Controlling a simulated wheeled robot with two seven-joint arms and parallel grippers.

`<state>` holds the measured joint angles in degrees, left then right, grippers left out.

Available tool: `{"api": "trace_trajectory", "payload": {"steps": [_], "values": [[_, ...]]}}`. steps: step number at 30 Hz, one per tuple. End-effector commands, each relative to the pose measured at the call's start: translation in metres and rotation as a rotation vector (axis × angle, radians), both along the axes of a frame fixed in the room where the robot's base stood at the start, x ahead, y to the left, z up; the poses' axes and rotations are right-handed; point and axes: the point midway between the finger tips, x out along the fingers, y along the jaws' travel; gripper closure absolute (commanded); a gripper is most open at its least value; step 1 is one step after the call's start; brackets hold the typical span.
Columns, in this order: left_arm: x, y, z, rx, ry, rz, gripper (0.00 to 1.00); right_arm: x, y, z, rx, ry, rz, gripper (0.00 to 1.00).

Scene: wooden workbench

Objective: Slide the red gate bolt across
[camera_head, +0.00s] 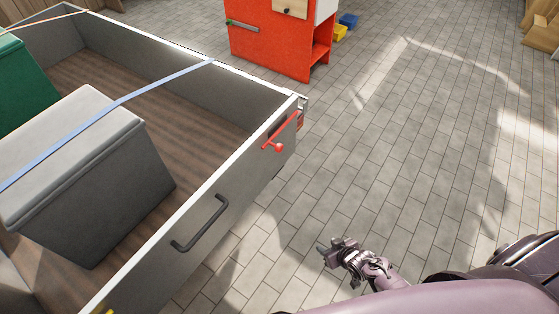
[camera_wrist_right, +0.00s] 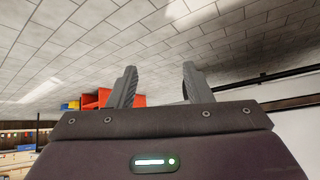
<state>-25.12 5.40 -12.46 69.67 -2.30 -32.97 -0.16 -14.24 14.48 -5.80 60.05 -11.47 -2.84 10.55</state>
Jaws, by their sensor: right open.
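The red gate bolt (camera_head: 279,134) is on the outer face of the grey trailer's gate, near its far right corner, with a red knob at its lower end. My right gripper (camera_head: 335,247) is over the tiled floor, right of the gate and well apart from the bolt. In the right wrist view its two fingers (camera_wrist_right: 154,87) are spread apart with nothing between them. The bolt cannot be made out in the right wrist view. My left gripper is not in view.
The grey trailer (camera_head: 227,172) has a dark handle (camera_head: 200,223) on its gate. A grey box (camera_head: 90,165) and a green box (camera_head: 22,85) lie inside under straps. A red cabinet (camera_head: 265,50) stands at the back. The floor between gate and right gripper is clear.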

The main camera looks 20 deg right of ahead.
Motion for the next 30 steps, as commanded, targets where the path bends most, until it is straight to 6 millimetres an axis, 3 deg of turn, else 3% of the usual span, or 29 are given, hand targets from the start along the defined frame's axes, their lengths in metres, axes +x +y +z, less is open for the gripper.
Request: {"api": "trace_trajectory", "payload": {"steps": [1,3,6,10,12,15,21,30], "values": [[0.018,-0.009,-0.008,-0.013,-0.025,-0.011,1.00,0.043,-0.005,0.007,0.029,-0.112,0.017,0.55],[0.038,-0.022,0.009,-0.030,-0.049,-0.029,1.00,0.091,-0.008,0.046,0.077,-0.255,0.048,0.55],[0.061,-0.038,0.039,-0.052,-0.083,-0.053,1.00,0.142,-0.003,0.109,0.147,-0.444,0.121,0.55],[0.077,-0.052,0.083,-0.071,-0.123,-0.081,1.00,0.172,0.015,0.186,0.223,-0.634,0.242,0.55],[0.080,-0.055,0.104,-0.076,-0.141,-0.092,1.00,0.177,0.026,0.219,0.254,-0.706,0.305,0.55],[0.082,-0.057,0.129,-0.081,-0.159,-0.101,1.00,0.176,0.040,0.254,0.286,-0.775,0.379,0.55],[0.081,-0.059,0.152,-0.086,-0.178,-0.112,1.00,0.175,0.056,0.284,0.313,-0.826,0.443,0.55],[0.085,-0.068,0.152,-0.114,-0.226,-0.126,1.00,0.210,0.083,0.286,0.314,-0.829,0.443,0.55]]}}
